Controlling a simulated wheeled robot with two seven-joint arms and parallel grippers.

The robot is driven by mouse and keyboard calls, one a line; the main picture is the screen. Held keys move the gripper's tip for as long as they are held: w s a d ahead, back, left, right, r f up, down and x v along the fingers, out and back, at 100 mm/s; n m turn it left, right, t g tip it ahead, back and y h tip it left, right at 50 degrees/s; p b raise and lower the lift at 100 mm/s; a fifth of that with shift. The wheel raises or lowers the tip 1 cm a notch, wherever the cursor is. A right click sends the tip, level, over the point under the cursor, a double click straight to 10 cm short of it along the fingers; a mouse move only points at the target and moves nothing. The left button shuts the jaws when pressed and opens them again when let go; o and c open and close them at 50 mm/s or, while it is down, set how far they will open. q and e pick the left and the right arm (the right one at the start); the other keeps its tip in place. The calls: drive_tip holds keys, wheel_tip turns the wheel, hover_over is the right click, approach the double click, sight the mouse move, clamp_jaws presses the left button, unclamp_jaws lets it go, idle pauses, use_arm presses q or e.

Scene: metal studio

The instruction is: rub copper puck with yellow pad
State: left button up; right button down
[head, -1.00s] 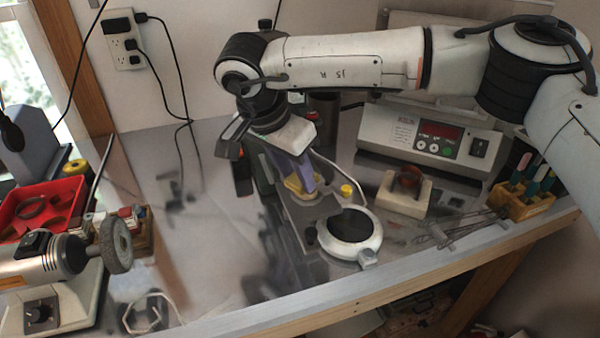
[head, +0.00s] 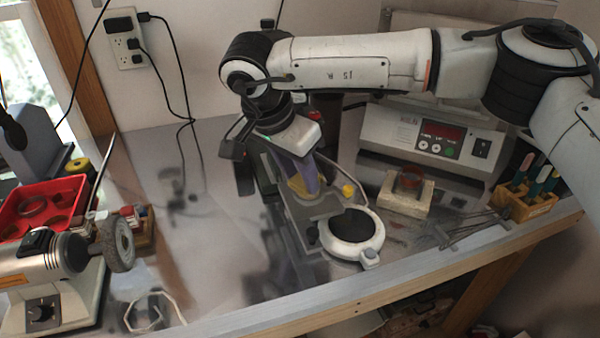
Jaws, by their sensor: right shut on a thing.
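My right gripper (head: 303,182) points down over the middle of the bench, with purple around its fingers. It is shut on the yellow pad (head: 298,187), which is partly hidden between and behind the fingers. The pad is low over a grey metal plate. I cannot tell whether it touches anything below. A reddish-brown round piece (head: 410,178), copper-like, sits on a pale block right of the gripper. I cannot tell whether it is the copper puck, or whether a puck is hidden under the pad. My left gripper is out of view.
A white round device with a dark top (head: 351,229) stands just right of the gripper. A control box (head: 431,138) is behind, and a wooden tool holder (head: 524,200) at right. A red tray (head: 38,207) and a grinder (head: 60,262) are at left.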

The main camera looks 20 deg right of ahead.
drive_tip(key=shift+s+d, duration=0.4)
drive_tip(key=shift+s, duration=0.15)
drive_tip(key=shift+w+a, duration=0.5)
drive_tip(key=shift+w, duration=0.25)
drive_tip(key=shift+s+d+f, duration=0.1)
drive_tip(key=shift+s+d, duration=0.4)
drive_tip(key=shift+s, duration=0.25)
drive_tip(key=shift+w+a, duration=0.5)
drive_tip(key=shift+w, duration=0.25)
drive_tip(key=shift+s+d, duration=0.5)
drive_tip(key=shift+s, duration=0.25)
drive_tip(key=shift+w+a, duration=0.5)
drive_tip(key=shift+w, duration=0.25)
